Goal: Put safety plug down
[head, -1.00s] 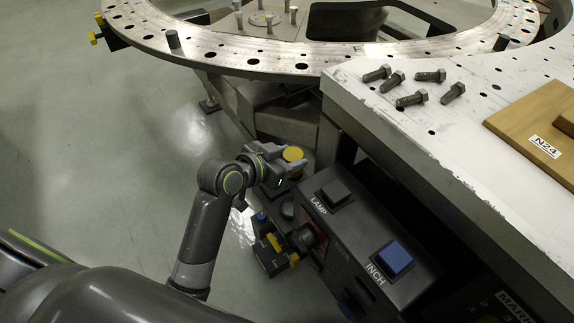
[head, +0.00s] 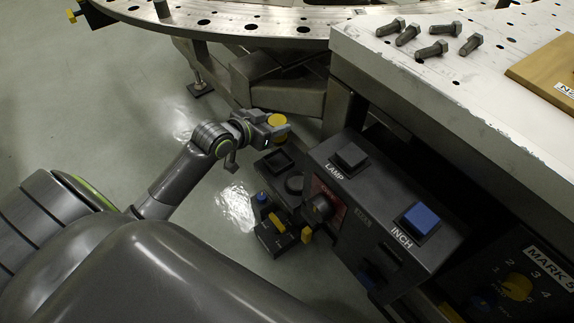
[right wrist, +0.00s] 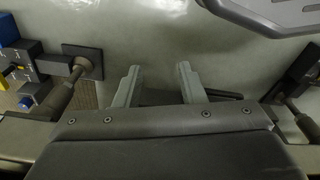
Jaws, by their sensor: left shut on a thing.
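My left gripper (head: 274,130) is shut on the yellow-topped safety plug (head: 278,121). It holds the plug just above and beyond the dark square holder (head: 278,160) on the left end of the control console. The gripper hides the plug's lower part, and I cannot tell whether it touches anything. My right gripper (right wrist: 159,72) shows only in the right wrist view, with its two fingers apart and nothing between them.
The black console (head: 380,205) has a LAMP button (head: 350,156), a blue INCH button (head: 421,218) and a dark knob (head: 318,208). A small box with yellow parts (head: 272,236) is beside it. Bolts (head: 432,50) lie on the white table (head: 400,80). Floor (head: 120,130) at left is clear.

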